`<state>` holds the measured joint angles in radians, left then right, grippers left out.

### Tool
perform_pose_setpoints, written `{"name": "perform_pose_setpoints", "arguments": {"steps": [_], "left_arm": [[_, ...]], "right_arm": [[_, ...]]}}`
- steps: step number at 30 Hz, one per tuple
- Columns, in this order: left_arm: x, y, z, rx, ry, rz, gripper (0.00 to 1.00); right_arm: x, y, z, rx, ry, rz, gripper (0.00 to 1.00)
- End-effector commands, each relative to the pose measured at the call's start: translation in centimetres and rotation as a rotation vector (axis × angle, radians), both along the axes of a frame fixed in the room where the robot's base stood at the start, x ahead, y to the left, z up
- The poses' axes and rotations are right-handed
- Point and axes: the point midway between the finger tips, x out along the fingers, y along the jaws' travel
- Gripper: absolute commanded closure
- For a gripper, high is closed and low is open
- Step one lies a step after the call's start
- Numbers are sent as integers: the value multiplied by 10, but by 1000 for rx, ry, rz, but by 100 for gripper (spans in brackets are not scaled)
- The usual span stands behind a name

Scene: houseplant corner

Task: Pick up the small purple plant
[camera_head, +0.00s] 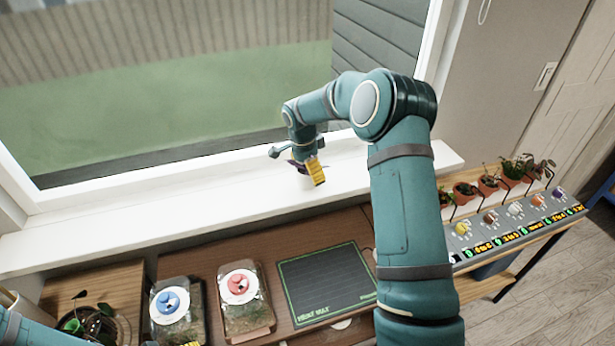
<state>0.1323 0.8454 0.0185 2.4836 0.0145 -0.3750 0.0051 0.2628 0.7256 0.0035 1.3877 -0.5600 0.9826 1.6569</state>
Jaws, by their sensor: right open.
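A small plant with dark purplish leaves (541,166) stands at the far right end of a row of potted plants. I take it for the small purple plant, but it is small in view. My right gripper (308,172) is open, with a yellow fingertip showing, over the white windowsill, far to the left of that plant. A small dark purplish patch beside its fingers is too unclear to name. My left arm enters at the bottom left corner; only a yellow bit at the bottom edge may be its gripper, and its jaws cannot be made out.
The plant row stands behind a console (508,227) with coloured knobs and displays. A black mat (326,283) lies on the wooden table beside two boxes with a red disc (239,286) and a blue disc (170,304). A leafy plant (92,324) is at lower left. The windowsill (110,222) is mostly clear.

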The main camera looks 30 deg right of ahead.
Motion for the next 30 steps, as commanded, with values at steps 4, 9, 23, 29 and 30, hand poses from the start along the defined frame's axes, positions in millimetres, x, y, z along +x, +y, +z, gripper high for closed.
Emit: {"name": "perform_pose_setpoints", "arguments": {"steps": [4, 9, 23, 29, 30], "left_arm": [[0, 0, 0, 0, 0, 0, 37], [0, 0, 0, 0, 0, 0, 37], [0, 0, 0, 0, 0, 0, 37], [0, 0, 0, 0, 0, 0, 37], [0, 0, 0, 0, 0, 0, 37]], "right_arm": [[0, -1, -11, 0, -1, 0, 0], [0, -1, -11, 0, -1, 0, 0], [-1, -1, -12, 1, 1, 0, 67], [-1, -1, -11, 1, 1, 0, 68], [0, -1, -10, 1, 1, 0, 68]]}}
